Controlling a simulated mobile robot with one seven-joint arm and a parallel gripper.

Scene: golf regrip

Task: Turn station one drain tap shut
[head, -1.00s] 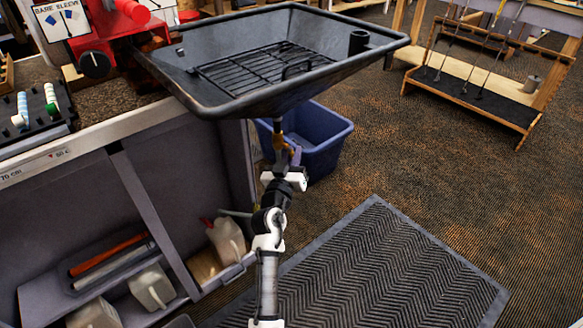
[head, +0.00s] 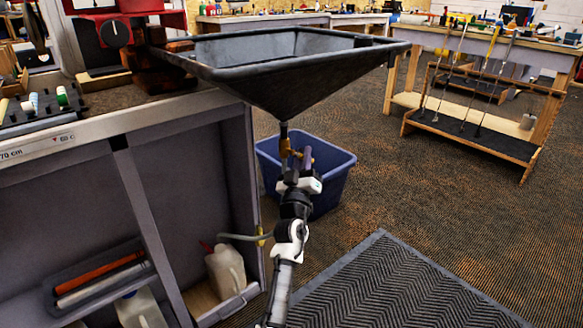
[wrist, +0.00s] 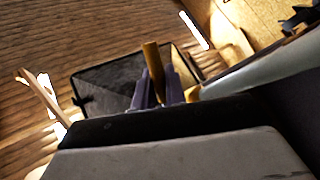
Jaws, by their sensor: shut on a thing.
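The black drain tray (head: 290,75) is fixed at the bench corner. A dark drain pipe (head: 284,130) runs down from its underside to the brass drain tap (head: 284,148). My gripper (head: 302,160) is at the tap, just below the tray, with its fingers partly hidden from the head camera. In the wrist view, the brass tap handle (wrist: 152,62) stands up between the two purple-grey fingers of my gripper (wrist: 159,88), which are shut on it. How far the handle is turned is hard to tell.
A blue bin (head: 338,165) stands on the floor close behind the tap. A cloudy jug (head: 226,270) with a grey hose (head: 240,238) sits in the open bench shelf at left. A ribbed mat (head: 400,285) lies at front right. A club rack (head: 475,125) stands farther right.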

